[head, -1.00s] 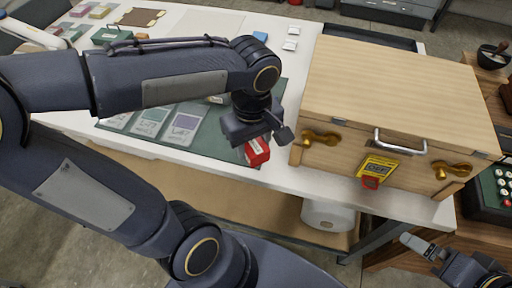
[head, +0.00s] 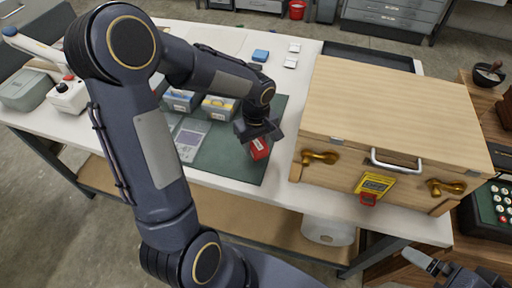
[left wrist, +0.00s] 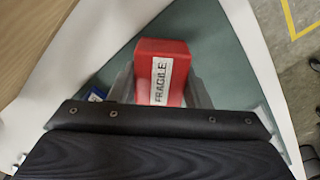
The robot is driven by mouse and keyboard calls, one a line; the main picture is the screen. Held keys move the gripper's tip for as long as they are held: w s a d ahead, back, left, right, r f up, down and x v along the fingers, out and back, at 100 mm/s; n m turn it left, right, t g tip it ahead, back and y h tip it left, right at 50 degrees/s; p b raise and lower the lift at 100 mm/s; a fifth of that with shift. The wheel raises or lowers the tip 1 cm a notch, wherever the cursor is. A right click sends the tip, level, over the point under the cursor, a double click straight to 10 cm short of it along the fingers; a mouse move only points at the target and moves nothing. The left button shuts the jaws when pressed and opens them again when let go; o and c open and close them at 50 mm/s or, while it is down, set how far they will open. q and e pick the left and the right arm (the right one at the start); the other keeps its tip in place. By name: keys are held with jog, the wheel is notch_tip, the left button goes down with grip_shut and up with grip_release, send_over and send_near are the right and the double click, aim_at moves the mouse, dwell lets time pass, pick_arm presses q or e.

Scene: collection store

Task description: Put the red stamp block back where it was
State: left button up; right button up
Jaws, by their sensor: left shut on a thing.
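The red stamp block (head: 258,148) has a white label reading "FRAGILE" in the left wrist view (left wrist: 162,72). My left gripper (head: 257,136) is shut on it, with a finger on each side of the block. The block is over the right part of the dark green mat (head: 226,165), left of the wooden chest. I cannot tell whether it touches the mat. My right gripper (head: 420,262) shows only in part at the lower right, away from the block; its jaw state is unclear.
The wooden chest (head: 395,105) with brass latches and a yellow-red tag (head: 374,186) stands right of the mat. Small boxes (head: 218,106) and a card (head: 190,138) lie on the mat's left.

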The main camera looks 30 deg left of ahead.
aim_at(256, 150)
pick_arm(q)
jog(key=shift+f, duration=1.4)
jog(key=shift+f, duration=0.2)
jog(key=o, duration=0.8)
jog(key=shift+r, duration=0.15)
